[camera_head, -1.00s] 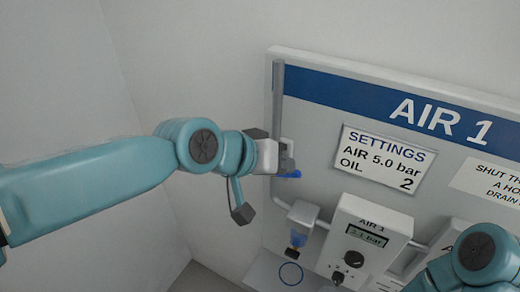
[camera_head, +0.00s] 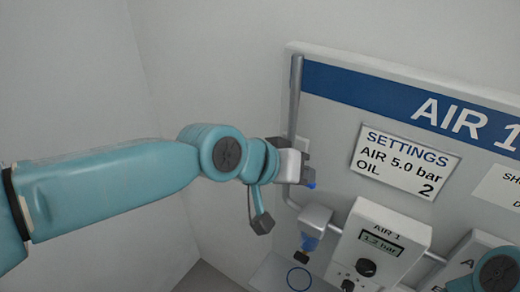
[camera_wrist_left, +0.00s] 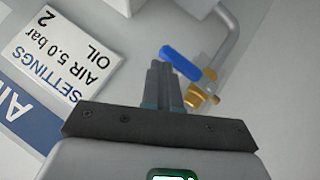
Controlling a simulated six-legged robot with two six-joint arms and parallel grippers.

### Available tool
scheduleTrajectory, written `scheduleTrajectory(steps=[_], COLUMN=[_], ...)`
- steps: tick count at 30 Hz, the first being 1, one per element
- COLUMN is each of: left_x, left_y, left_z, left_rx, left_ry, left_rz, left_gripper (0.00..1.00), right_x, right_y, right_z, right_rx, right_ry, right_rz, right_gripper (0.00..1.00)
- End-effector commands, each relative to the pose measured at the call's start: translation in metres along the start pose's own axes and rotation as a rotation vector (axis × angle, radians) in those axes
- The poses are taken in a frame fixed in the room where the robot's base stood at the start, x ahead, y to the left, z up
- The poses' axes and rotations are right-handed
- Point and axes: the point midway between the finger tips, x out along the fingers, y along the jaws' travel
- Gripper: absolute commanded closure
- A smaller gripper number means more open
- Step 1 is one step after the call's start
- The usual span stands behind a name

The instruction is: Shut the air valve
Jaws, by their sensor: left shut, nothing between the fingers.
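The air valve has a blue lever (camera_wrist_left: 181,64) on a brass body (camera_wrist_left: 202,96) in a grey pipe, in the left wrist view. The lever lies roughly across the pipe. In the head view only a bit of the blue lever (camera_head: 311,185) shows, the rest hidden behind my left gripper (camera_head: 306,175). That gripper is shut and empty, its fingertips (camera_wrist_left: 160,68) right beside the lever's free end; I cannot tell whether they touch. My right arm shows at the lower right of the head view, but its gripper is out of view.
The board carries a settings sign (camera_head: 404,162) reading air 5.0 bar, oil 2. Below are a regulator box (camera_head: 375,238) with a small display and black knob, and a bowl unit (camera_head: 312,228) close under my left gripper. Bare wall is to the left.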

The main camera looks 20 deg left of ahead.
Motion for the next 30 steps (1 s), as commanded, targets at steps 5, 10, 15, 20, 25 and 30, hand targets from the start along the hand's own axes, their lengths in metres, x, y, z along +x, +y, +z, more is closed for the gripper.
scheduleTrajectory(steps=[5, 10, 15, 20, 25, 30], left_x=[0.002, 0.003, -0.004, -0.026, -0.059, -0.091], left_y=[0.001, 0.001, 0.006, 0.02, 0.031, 0.041], left_z=[0.003, 0.004, -0.005, -0.032, -0.027, -0.025], left_rx=[0.001, 0.001, 0.001, 0.0, 0.005, 0.003], left_ry=[-0.008, -0.01, -0.009, -0.001, 0.005, 0.004], left_rz=[-0.001, -0.001, -0.001, 0.0, 0.004, 0.003], left_gripper=[1.0, 1.0, 1.0, 1.0, 1.0, 1.0], right_x=[0.0, 0.0, -0.009, -0.035, -0.023, -0.02], right_y=[0.0, 0.0, -0.003, -0.013, -0.008, -0.007], right_z=[0.0, 0.0, 0.0, 0.001, 0.001, 0.001], right_rx=[0.0, 0.0, 0.0, 0.0, 0.0, 0.0], right_ry=[0.0, 0.0, 0.0, 0.0, 0.0, 0.0], right_rz=[0.0, 0.0, 0.0, 0.0, 0.0, 0.0], right_gripper=[0.57, 0.57, 0.57, 0.57, 0.57, 0.57])
